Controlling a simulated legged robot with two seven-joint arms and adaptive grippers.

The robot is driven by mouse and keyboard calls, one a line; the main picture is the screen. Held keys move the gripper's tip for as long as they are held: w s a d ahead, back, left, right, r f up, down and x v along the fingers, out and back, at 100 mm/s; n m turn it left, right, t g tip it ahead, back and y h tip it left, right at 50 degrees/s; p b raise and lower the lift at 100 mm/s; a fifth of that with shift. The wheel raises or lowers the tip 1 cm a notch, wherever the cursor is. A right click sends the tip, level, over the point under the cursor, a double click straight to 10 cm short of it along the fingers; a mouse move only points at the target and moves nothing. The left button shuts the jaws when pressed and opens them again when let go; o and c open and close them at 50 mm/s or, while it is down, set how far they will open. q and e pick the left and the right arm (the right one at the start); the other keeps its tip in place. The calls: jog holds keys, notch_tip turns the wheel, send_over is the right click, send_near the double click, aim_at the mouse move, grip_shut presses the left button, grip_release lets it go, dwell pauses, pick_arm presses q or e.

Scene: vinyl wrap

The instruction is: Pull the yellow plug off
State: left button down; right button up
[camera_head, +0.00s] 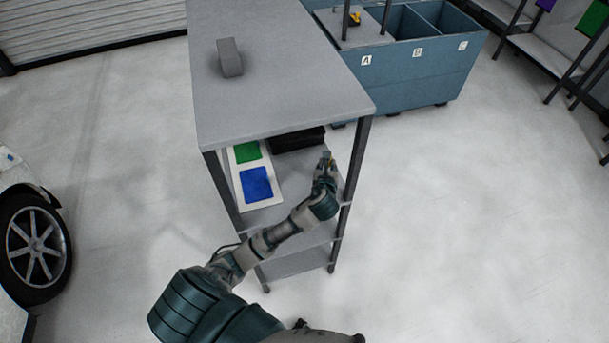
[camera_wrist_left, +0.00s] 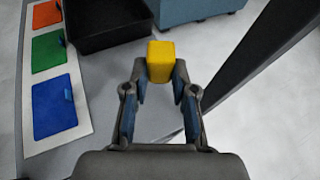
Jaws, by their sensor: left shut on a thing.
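A yellow plug (camera_wrist_left: 160,60), block-shaped, sits between the fingertips of my left gripper (camera_wrist_left: 160,80) in the wrist view. The fingers are shut on its sides. In the head view my left gripper (camera_head: 326,168) reaches into the shelf unit below its top, near the right front post. The plug is too small there to make out clearly. What the plug's far end touches is hidden in the wrist view. My right gripper is not in view.
On the shelf lie a white panel (camera_head: 239,186) with coloured squares and a black open box (camera_wrist_left: 105,38). A dark post (camera_wrist_left: 262,55) stands right of the gripper. A grey block (camera_head: 230,58) is on the shelf unit's top (camera_head: 290,60). A blue bin (camera_head: 420,75) stands behind.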

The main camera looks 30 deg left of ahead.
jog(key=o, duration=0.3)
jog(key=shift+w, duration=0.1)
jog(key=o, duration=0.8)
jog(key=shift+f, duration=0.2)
pick_arm(q)
jog(key=a+f+n+g+y, duration=0.1)
jog(key=a+f, duration=0.1)
jog(key=f, duration=0.2)
jog(key=a+f+n+g+y+b, duration=0.1)
jog(key=a+f+n+y, duration=0.1)
jog(key=f, duration=0.2)
jog(key=a+f+n+g+y+b, duration=0.1)
jog(key=a+f, duration=0.1)
jog(key=f, duration=0.2)
jog(key=shift+w+a+f+n, duration=0.15)
jog(key=shift+w+f+n, duration=0.1)
jog(key=shift+w+n, duration=0.15)
jog(key=shift+g+y, duration=0.3)
notch_tip(320, 180, down, 5)
jog(key=b, duration=0.7)
jog(key=shift+b, duration=0.3)
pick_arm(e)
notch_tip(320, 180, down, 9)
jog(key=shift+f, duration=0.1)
pick_arm(q)
jog(key=shift+f, duration=0.5)
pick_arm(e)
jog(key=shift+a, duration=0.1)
